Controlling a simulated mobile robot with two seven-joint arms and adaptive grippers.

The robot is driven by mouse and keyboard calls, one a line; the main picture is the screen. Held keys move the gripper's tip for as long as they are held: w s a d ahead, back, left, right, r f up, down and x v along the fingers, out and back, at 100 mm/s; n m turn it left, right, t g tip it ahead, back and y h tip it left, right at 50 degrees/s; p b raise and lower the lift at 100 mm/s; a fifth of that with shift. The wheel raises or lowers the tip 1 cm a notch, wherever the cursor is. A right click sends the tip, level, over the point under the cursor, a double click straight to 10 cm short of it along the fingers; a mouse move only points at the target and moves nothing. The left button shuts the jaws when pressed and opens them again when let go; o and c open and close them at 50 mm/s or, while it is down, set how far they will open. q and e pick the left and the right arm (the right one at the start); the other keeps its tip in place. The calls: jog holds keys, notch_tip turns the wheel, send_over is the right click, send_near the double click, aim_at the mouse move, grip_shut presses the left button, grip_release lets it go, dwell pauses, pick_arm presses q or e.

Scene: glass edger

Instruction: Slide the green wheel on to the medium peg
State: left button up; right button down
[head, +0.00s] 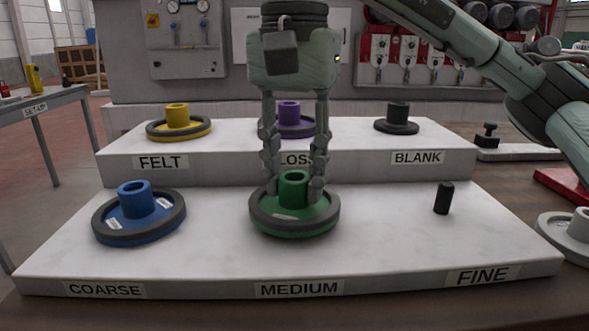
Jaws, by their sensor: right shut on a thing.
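The green wheel (294,222), with a dark rim and a raised green hub, is at the MEDIUM place on the front step of the white stand, behind the MEDIUM label (299,289). My right gripper (293,187) points down from above, its two fingers shut on the green hub. The wheel looks about level and very low over the white surface; I cannot tell whether it touches. The medium peg is hidden, so I cannot tell whether the wheel is around it. My left gripper is not in view.
The blue wheel (138,212) is at COARSE. A bare black peg (443,198) stands at FINE. On the back step are the yellow wheel (178,122), purple wheel (289,117) and black BLANK piece (397,119). A grey wheel (572,235) lies right of the stand (400,250).

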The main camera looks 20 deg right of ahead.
jog(key=shift+f+b, duration=0.3)
jog(key=shift+f, duration=0.15)
jog(key=c, duration=1)
grip_release()
notch_tip(320, 180, up, 12)
jog(key=shift+r, duration=0.1)
